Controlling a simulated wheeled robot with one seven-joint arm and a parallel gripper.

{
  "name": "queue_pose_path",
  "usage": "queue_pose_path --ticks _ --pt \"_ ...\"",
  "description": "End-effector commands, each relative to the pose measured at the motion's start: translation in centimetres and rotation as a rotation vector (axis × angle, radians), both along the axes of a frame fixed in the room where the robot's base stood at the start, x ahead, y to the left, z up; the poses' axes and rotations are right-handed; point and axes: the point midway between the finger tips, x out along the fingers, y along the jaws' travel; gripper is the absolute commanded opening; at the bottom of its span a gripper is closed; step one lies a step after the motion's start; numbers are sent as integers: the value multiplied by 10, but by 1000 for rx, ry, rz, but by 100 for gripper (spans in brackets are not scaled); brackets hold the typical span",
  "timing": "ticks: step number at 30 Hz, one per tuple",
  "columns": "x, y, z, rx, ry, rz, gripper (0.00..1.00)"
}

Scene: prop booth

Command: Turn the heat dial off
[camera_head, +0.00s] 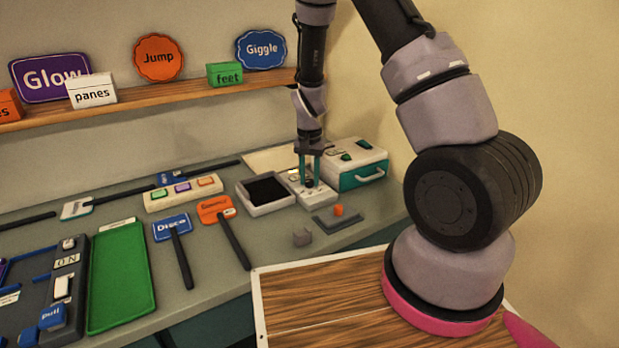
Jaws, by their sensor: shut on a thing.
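My gripper (309,178) points straight down with its teal fingers at a small white control panel (319,196) on the counter. The fingers are shut on a small dark knob on that panel, which I take to be the heat dial (309,184). The fingers cover much of the dial, and its pointer and any label are too small to read. Another small dark part shows on the panel near the fingers.
A teal and white case (358,179) with a handle stands close at right. A white tray with a dark screen (267,190) is close at left. A shelf (180,96) runs behind.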

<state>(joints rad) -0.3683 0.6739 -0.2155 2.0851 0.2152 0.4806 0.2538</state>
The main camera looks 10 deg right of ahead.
Motion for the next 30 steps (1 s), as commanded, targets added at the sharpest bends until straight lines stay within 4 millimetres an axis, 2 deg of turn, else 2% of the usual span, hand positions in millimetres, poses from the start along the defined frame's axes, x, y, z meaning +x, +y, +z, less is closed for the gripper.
queue_pose_path --ticks 2,3,4,5,14,17,20,30 --pt "1 0 1 0 -1 -1 0" --pt "1 0 1 0 -1 -1 48" --pt "1 0 1 0 -1 -1 60" --pt "1 0 0 0 -1 0 67" --pt "0 0 1 0 -1 1 67" --pt "1 0 6 1 -3 1 67" --pt "1 1 21 1 -4 2 67" --pt "1 1 87 2 -5 2 67"
